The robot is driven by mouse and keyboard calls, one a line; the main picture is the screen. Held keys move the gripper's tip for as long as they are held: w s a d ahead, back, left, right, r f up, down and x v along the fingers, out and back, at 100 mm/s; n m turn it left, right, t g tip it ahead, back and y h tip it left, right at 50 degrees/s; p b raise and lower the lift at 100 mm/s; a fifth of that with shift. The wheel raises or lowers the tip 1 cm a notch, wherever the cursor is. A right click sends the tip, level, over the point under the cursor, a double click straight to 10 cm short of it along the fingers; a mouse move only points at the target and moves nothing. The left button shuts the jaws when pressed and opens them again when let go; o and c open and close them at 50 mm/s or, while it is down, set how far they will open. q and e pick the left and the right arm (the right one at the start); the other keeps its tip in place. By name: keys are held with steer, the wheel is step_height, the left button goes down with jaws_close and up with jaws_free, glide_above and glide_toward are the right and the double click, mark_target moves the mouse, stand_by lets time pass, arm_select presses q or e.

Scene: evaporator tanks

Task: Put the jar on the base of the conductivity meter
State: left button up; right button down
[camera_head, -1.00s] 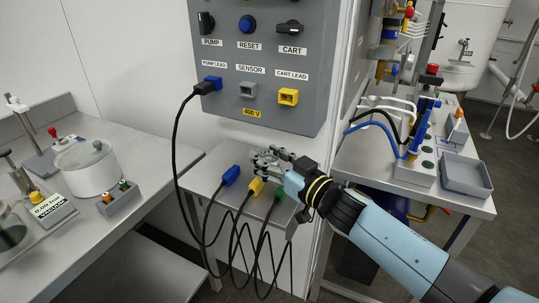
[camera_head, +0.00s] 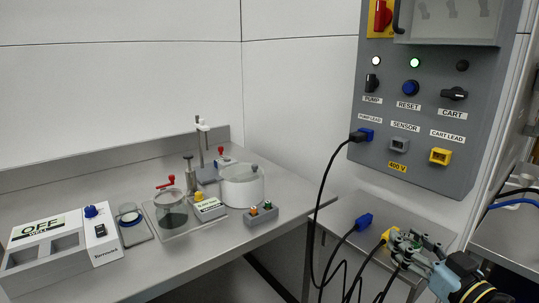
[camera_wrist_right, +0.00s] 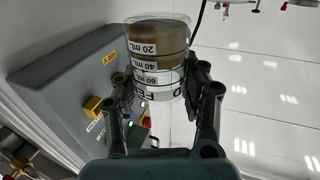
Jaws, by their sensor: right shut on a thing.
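A clear jar (camera_wrist_right: 158,62) with brown contents and volume marks such as 20 mL and 40 mL is between the fingers of my right gripper (camera_wrist_right: 160,95) in the right wrist view. The fingers are shut on its sides. In the head view my right gripper (camera_head: 408,243) is at lower right, over the small shelf, and the jar cannot be made out there. No part reads clearly as a conductivity meter. A white box with a blue knob (camera_head: 99,237) stands on the left bench beside a small plate holding a round dish (camera_head: 130,217). My left gripper is out of view.
A control panel (camera_head: 430,110) hangs at right. A black cable (camera_head: 323,200) hangs between bench and shelf.

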steer(key=r+y+b, duration=0.1)
steer(key=s+d+r+n+b, duration=0.1)
steer(key=shift+s+g+y+b, duration=0.1)
steer(key=shift+g+y+b, duration=0.25)
steer(key=shift+g+y, duration=0.05)
arm_select(q)
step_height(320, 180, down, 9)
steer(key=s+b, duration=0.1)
steer(key=b, duration=0.3)
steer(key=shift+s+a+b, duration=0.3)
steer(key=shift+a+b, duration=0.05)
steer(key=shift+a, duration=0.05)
arm_select(e)
steer(key=s+a+r+n+g+y, duration=0.6)
steer(key=s+a+r+y, duration=0.2)
steer(key=s+a+r, duration=0.1)
steer(key=shift+a+n, duration=0.25)
steer(key=shift+n, duration=0.15)
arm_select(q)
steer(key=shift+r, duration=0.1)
arm_select(e)
steer(key=shift+s, duration=0.1)
